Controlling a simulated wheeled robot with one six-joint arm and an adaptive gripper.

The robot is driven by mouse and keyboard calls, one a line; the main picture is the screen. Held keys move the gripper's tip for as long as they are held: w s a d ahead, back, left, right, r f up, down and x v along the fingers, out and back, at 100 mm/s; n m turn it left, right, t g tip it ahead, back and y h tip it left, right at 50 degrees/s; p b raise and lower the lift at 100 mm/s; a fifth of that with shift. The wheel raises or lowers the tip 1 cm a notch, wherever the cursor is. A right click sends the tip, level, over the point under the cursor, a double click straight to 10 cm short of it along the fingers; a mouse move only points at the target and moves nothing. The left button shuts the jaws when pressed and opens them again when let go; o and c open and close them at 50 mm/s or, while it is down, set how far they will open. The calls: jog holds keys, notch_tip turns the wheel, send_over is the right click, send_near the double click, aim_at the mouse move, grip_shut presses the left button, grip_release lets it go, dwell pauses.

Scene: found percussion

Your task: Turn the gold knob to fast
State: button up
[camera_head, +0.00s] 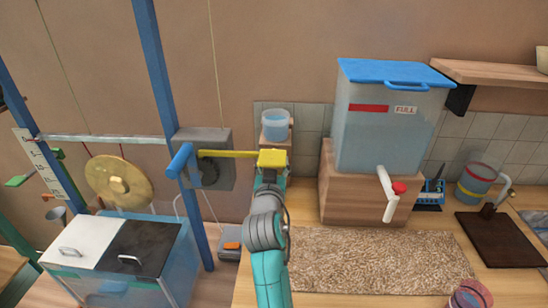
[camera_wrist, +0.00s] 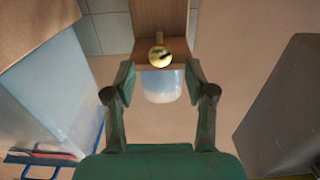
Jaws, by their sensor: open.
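The gold knob (camera_wrist: 160,56) shows in the wrist view as a round, shiny disc with a dark mark at its lower right. It sits in front of a wooden block (camera_wrist: 160,20). My gripper (camera_wrist: 159,75) is open and empty, its two fingers spread on either side below the knob in the picture. The knob appears between and just beyond the fingertips, with no visible contact. No "fast" label is readable.
A pale blue tub (camera_head: 276,125) stands on the wooden block. A large tank (camera_head: 385,130) with a blue lid stands right.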

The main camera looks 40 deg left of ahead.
jog(key=shift+x, duration=1.7)
grip_shut()
jog(key=shift+n, duration=0.4)
jog(key=n, duration=1.1)
jog(key=shift+n, duration=0.4)
